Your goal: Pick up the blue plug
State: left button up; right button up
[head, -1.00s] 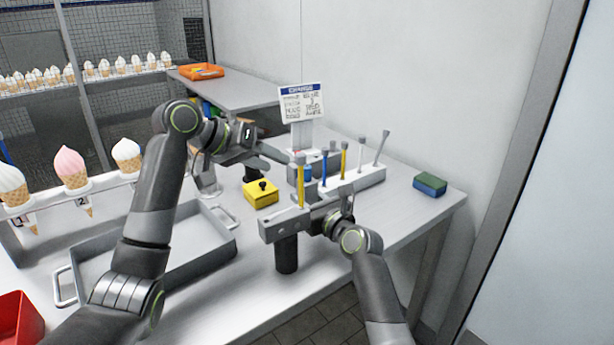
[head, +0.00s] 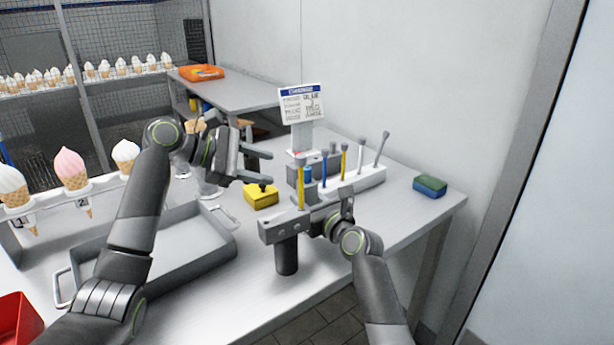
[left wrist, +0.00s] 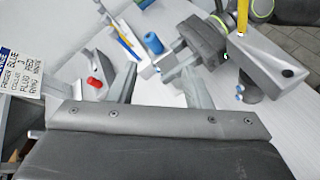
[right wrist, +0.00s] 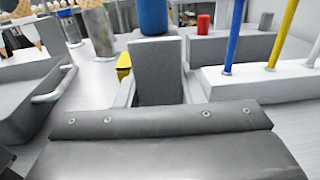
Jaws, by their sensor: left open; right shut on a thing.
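The blue plug (head: 307,173) is a short blue cylinder at the tips of my right gripper (head: 308,188), near the grey block on the table. In the right wrist view the blue plug (right wrist: 153,16) stands just past a grey piece between the fingers, and the gripper is shut on it. The left wrist view also shows the plug (left wrist: 153,43) upright, ahead of the left fingers. My left gripper (head: 265,167) is open and empty, left of the plug. The plug's lower part is hidden in the head view.
A grey block (right wrist: 235,48) carries a red plug (right wrist: 203,23). A white rack (head: 358,179) holds several upright tools. A yellow box (head: 260,196) with a black knob, a sign (head: 301,103), a grey tray (head: 165,268) and a sponge (head: 430,186) are around. The front right tabletop is clear.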

aim_at(307, 182)
pick_arm(q)
jog(key=shift+w+d+f+n+h, duration=0.15)
jog(key=shift+w+d+f+n, duration=0.75)
jog(key=shift+d, duration=0.75)
jog(key=shift+w+d+f+n+h, duration=0.2)
jog(key=shift+w+d+f+n, duration=0.4)
jog(key=shift+d+n, duration=0.8)
jog(key=shift+w+d+f+n+h, duration=0.15)
jog(key=shift+w+d+f+n, duration=0.6)
jog(key=shift+d, duration=1.1)
jog(key=shift+r, duration=0.1)
jog(key=shift+c, duration=0.5)
grip_shut()
